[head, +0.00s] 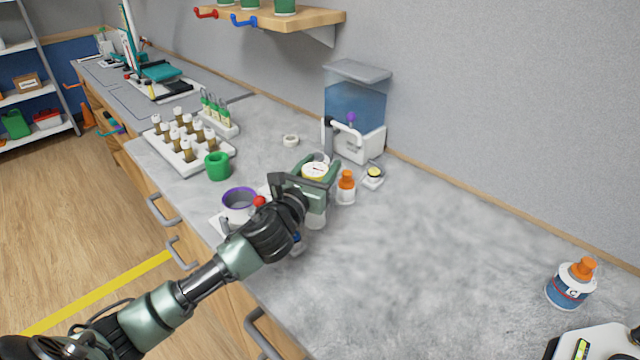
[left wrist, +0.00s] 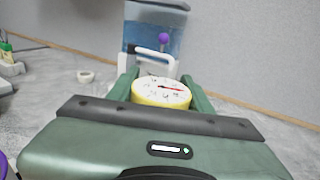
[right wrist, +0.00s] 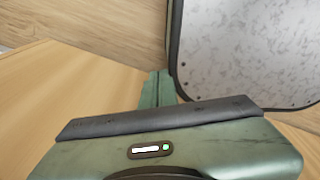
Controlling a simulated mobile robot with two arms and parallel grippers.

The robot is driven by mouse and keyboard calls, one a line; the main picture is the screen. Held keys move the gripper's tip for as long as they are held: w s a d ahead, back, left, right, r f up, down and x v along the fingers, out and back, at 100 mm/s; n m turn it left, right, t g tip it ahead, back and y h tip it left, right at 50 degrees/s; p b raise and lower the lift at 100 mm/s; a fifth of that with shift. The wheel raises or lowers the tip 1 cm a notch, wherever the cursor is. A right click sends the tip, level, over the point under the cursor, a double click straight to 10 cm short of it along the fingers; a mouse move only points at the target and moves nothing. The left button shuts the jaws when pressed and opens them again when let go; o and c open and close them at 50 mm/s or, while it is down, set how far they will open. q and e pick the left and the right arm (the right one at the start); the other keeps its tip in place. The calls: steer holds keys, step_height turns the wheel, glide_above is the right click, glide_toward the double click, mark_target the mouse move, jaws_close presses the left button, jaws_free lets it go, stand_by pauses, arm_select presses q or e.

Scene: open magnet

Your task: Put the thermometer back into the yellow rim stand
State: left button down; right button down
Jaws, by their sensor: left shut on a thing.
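My left gripper (head: 318,166) is shut on the thermometer (head: 315,171), a round white dial with a yellow rim, above the counter. In the left wrist view the thermometer (left wrist: 161,92) sits between the two green fingers, its face up with a red pointer. A small white stand (head: 373,180) with a yellow round top is on the counter right of my left gripper, beyond the orange-capped bottle. My right gripper (right wrist: 158,88) shows only in the right wrist view, its fingers together and empty, near a wooden surface.
An orange-capped bottle (head: 346,188) is close right of my left gripper. A blue tank (head: 354,108) stands behind against the wall. A purple-rimmed cup (head: 239,203), a green cup (head: 217,166) and a vial rack (head: 186,160) are left. The counter's right middle is clear.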

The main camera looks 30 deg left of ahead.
arm_select(q)
steer(key=shift+f+b, duration=0.3)
steer(key=shift+f, duration=1.8)
steer(key=shift+f, duration=0.1)
steer(key=c, duration=0.9)
jaws_free()
steer(key=shift+o, duration=1.4)
